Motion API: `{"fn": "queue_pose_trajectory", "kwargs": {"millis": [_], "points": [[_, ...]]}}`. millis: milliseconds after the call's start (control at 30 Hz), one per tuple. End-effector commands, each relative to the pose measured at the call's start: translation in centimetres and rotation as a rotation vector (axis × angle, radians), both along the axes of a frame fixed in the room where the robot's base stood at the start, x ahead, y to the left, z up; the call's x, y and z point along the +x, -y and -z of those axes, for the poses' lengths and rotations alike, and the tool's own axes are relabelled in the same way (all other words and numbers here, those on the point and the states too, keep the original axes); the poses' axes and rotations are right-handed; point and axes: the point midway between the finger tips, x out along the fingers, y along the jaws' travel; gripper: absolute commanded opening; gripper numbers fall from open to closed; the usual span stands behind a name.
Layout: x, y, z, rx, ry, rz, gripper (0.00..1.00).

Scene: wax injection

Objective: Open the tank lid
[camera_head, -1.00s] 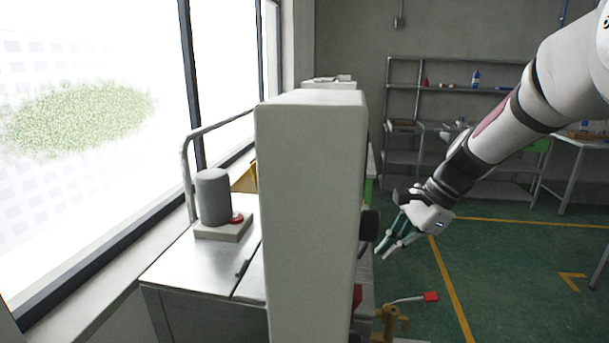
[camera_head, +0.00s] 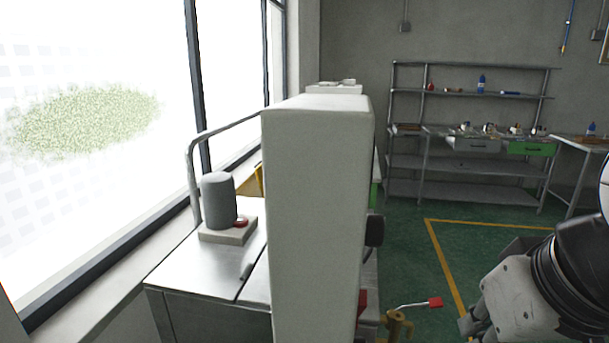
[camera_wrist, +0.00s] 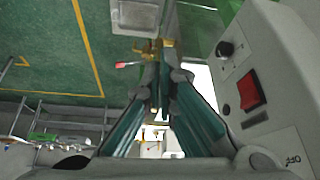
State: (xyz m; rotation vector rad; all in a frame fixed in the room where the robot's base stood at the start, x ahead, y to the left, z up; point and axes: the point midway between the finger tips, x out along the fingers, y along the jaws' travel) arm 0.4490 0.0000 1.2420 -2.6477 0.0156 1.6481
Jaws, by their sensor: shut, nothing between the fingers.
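The metal tank (camera_head: 210,310) stands at lower left in the head view. Its flat steel top (camera_head: 185,265) lies level, split by a seam with a small dark catch or handle (camera_head: 247,270) on it. I cannot tell which part of the top is the lid. A grey cylinder (camera_head: 218,200) on a pale block stands at the back of the top. A tall pale cabinet (camera_head: 318,220) hides the right side of the tank. My gripper is at the lower right edge, well right of the tank; its teal fingers are together and empty in the wrist view (camera_wrist: 160,80).
A brass valve (camera_head: 397,325) with a red-tipped lever (camera_head: 434,302) sticks out right of the cabinet, left of my gripper. In the wrist view a control panel with a red switch (camera_wrist: 251,90) is close on the right. Shelves (camera_head: 470,130) stand behind open green floor.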

Motion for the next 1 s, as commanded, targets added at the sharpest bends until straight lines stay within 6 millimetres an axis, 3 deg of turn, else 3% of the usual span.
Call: {"fn": "queue_pose_trajectory", "kwargs": {"millis": [33,100,267,467,633,767,900,1000], "points": [[-0.2,0.1,0.1,-0.009,0.006,-0.011,0.14],[-0.1,0.0,0.5,-0.005,-0.007,-0.018,0.29],[2.1,-0.9,3.0,0.110,-0.123,0.003,0.30],[7.5,-3.0,6.4,0.417,-0.290,0.032,0.30],[13.9,-3.2,7.9,0.714,-0.324,0.048,0.30],[19.5,-1.7,8.7,0.942,-0.271,0.062,0.30],[25.3,1.9,9.6,1.153,-0.146,0.078,0.30],[28.4,4.7,10.1,1.257,-0.047,0.089,0.30]]}}
